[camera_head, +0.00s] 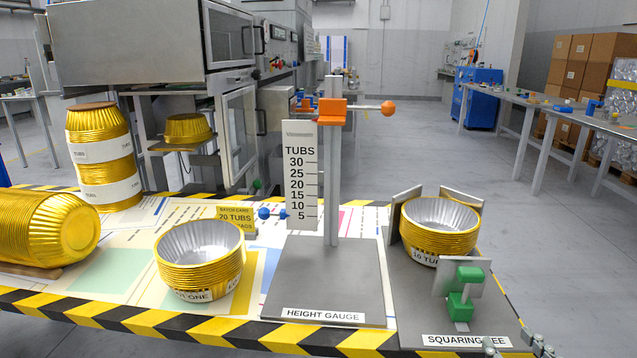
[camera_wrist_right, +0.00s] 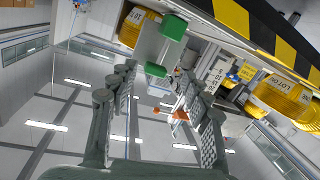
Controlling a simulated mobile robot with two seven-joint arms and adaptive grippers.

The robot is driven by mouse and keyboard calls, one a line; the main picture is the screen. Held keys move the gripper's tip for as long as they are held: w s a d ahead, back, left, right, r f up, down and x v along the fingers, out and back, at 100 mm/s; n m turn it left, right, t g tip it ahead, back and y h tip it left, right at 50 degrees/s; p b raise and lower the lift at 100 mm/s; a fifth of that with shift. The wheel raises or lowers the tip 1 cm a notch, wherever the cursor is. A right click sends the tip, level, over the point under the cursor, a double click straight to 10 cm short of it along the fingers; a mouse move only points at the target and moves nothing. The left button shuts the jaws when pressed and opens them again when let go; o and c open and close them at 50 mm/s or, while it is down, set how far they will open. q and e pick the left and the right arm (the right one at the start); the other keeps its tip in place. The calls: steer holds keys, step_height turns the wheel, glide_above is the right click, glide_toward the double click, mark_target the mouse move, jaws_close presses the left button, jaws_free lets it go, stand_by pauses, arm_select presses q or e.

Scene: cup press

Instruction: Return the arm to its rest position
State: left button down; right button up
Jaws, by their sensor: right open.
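My right gripper (camera_head: 516,342) shows only by its fingertips at the lower right corner of the head view, by the front right corner of the squaring tee (camera_head: 410,310). In the right wrist view its fingers (camera_wrist_right: 158,80) are spread apart with nothing between them. A gold tub stack (camera_head: 438,232) sits on the squaring tee between upright plates, behind the green handle (camera_head: 464,280). The green handle also shows in the right wrist view (camera_wrist_right: 174,27), beyond the fingers and apart from them. My left gripper is in neither view.
The height gauge (camera_head: 332,180) stands mid-table with an orange slider (camera_head: 332,112). A tub stack (camera_head: 200,268) stands left of it. A lying stack (camera_head: 45,228) and a tall wrapped stack (camera_head: 104,165) are farther left. Open floor (camera_head: 560,260) lies right of the table.

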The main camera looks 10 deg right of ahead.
step_height(320, 180, down, 16)
steer(key=s+a+m+g+p, duration=0.1)
steer(key=s+a+g+p, duration=0.1)
steer(key=g, duration=0.5)
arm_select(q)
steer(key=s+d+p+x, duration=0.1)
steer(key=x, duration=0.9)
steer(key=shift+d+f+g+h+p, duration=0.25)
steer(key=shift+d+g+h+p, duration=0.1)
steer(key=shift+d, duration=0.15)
arm_select(e)
steer(key=s+a+f+n+g, duration=0.1)
steer(key=s+a+f+g, duration=0.6)
steer(key=s+f, duration=0.1)
steer(key=shift+f, duration=0.85)
